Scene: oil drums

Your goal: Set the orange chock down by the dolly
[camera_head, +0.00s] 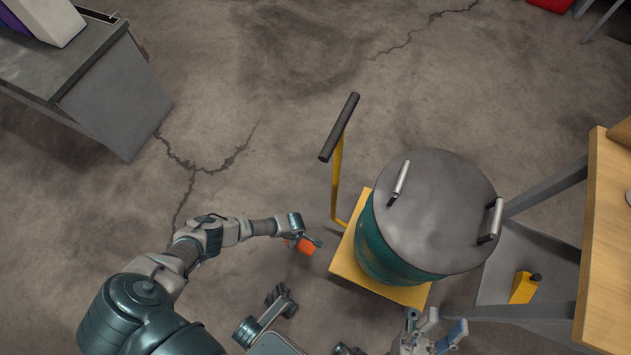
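A teal drum (374,250) with a grey lid and two handles stands on the yellow dolly (347,262). The dolly has a yellow post with a dark push bar (339,127) at its upper left. My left gripper (304,238) is just left of the dolly and appears shut on the orange chock (305,246); the fingers hide part of the chock. I cannot tell whether the chock touches the floor. My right gripper (436,328) is at the bottom, below the dolly, with its fingers apart and nothing visible between them.
A grey cabinet (115,95) stands at the upper left. A wooden-topped table (608,240) with grey legs is at the right, with a yellow object (524,287) on the grey surface beneath it. The cracked concrete floor between cabinet and dolly is clear.

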